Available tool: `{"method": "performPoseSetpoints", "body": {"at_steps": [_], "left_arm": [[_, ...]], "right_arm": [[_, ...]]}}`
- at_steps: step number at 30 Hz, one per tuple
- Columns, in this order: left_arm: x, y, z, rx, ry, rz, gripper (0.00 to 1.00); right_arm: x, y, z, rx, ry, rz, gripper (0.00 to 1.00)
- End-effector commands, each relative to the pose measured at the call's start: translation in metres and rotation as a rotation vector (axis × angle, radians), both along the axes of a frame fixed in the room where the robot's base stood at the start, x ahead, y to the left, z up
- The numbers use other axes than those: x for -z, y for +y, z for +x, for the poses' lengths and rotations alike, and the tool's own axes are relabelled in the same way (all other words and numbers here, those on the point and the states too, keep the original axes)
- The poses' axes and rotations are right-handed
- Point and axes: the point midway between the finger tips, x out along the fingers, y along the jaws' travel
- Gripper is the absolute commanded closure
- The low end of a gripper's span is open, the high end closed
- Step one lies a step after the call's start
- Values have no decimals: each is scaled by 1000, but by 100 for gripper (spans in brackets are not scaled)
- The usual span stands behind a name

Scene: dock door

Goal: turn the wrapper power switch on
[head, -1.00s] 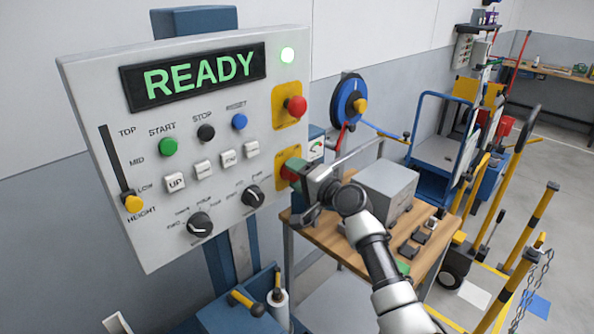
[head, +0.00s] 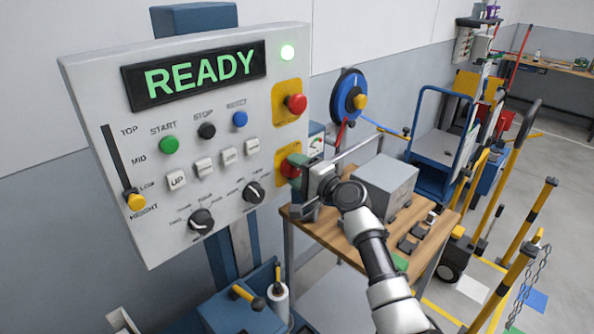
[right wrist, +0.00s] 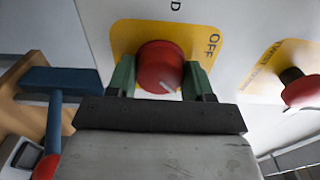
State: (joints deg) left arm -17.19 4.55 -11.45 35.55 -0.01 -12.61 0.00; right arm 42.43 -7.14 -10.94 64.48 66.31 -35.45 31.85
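The red rotary switch knob (head: 289,167) sits on a yellow plate at the lower right of the grey control panel (head: 100,80). In the right wrist view the knob (right wrist: 160,66) has a short white mark pointing to the lower right, and "OFF" is printed on the plate at its upper right. My right gripper (head: 299,169) is at the knob. Its green fingertips (right wrist: 160,78) lie against both sides of the knob, with no clear gap. Any "ON" label is hidden. My left gripper is not in view.
A red mushroom button (head: 296,103) on a yellow plate is just above the switch. Coloured buttons, dials and a height slider (head: 136,201) fill the panel's left. A wooden-topped table (head: 350,237) with a grey box (head: 385,185) stands beside my right arm.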

Motion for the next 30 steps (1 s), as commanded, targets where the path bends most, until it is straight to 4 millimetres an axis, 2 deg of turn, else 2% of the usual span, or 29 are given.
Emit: {"method": "performPoseSetpoints", "body": {"at_steps": [1, 4, 5, 17, 30], "left_arm": [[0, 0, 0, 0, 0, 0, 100], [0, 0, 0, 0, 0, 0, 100], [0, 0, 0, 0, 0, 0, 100], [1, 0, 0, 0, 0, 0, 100], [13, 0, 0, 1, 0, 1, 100]], "right_arm": [[0, 0, 0, 0, 1, 1, 41], [0, 0, 0, 0, 0, 0, 25], [0, 0, 0, 0, 0, 0, 24], [1, -7, -6, -1, -1, 0, 24], [3, -59, -58, 2, -1, -3, 24]]}}
